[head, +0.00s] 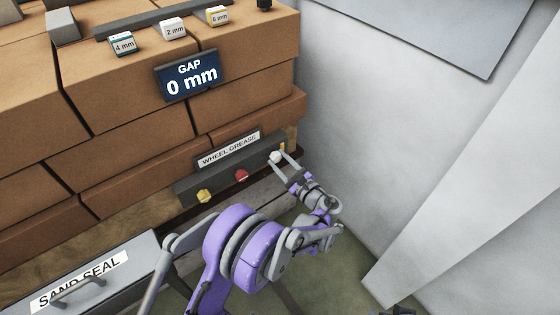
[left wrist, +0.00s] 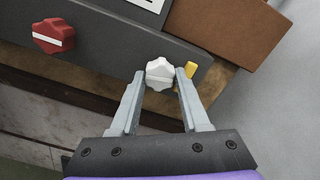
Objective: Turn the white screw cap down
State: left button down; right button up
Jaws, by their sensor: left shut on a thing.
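The white screw cap (head: 275,157) is at the right end of the dark grey panel (head: 226,171) under the "WHEEL GREASE" label. In the left wrist view the white cap (left wrist: 160,73) is lobed, with a pale bar across it, and sits between the fingertips. My left gripper (head: 279,163) is shut on the white cap; in the left wrist view its two fingers (left wrist: 159,78) stand on either side of the cap. My right gripper cannot be made out in the head view.
A red cap (head: 242,175) and a yellow cap (head: 204,196) sit left of the white one. A small yellow piece (left wrist: 191,69) is close right of the right finger. Stacked bricks (head: 150,140) rise behind; a "SAND SEAL" box (head: 130,275) is lower left. A grey wall (head: 350,110) stands right.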

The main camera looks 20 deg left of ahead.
pick_arm(q)
jog(key=shift+m, duration=0.8)
jog(key=shift+c, duration=1.9)
grip_release()
jog(key=p+v, duration=0.1)
jog(key=v, duration=1)
jog(key=shift+p, duration=0.3)
jog(key=shift+a, duration=0.15)
